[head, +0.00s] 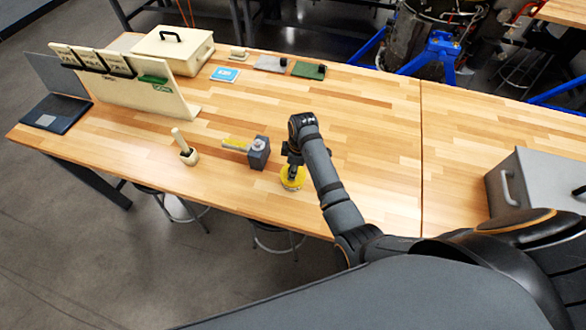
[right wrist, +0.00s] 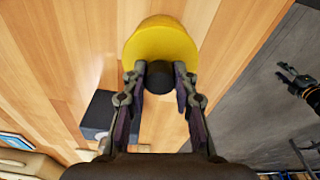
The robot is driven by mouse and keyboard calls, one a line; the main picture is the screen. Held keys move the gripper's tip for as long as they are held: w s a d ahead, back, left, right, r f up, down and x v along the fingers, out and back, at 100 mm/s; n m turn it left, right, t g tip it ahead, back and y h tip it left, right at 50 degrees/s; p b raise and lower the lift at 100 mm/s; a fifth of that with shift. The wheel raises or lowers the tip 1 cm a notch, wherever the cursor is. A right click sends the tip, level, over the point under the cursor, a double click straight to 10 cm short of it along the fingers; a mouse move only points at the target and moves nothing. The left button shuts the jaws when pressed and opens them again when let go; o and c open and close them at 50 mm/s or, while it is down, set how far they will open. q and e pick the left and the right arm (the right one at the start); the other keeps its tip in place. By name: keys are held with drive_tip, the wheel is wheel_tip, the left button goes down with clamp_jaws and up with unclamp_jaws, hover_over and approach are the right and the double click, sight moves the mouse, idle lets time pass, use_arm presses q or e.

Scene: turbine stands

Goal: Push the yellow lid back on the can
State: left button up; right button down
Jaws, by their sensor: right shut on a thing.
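The yellow lid (head: 293,182) is at the table's front edge, under my right gripper (head: 293,160) in the head view. In the right wrist view the lid (right wrist: 160,42) is a broad yellow disc with a black knob (right wrist: 160,77). My right gripper (right wrist: 160,92) is shut on that knob, one finger on each side. The can cannot be made out; the lid and gripper cover whatever is beneath, so I cannot tell if the lid is seated. My left gripper (right wrist: 290,80) shows at the right of the wrist view, fingers apart and empty, over the grey floor.
A grey block (head: 258,153) with a yellow bar (head: 236,144) stands just left of the lid. A mortar with a pestle (head: 187,154) is farther left. A grey metal box (head: 535,183) stands at the right.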

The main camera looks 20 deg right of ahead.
drive_tip(key=shift+s+f, duration=0.35)
drive_tip(key=shift+f, duration=0.15)
drive_tip(key=c, duration=1.1)
unclamp_jaws()
drive_tip(key=shift+o, duration=0.6)
drive_tip(key=shift+w, duration=0.25)
drive_tip(key=shift+r, duration=0.1)
drive_tip(key=shift+o, duration=0.9)
drive_tip(key=shift+w, duration=0.1)
drive_tip(key=shift+d+r, duration=0.2)
drive_tip(key=shift+r, duration=1.6)
drive_tip(key=shift+d+r, duration=0.2)
drive_tip(key=shift+r, duration=1.55)
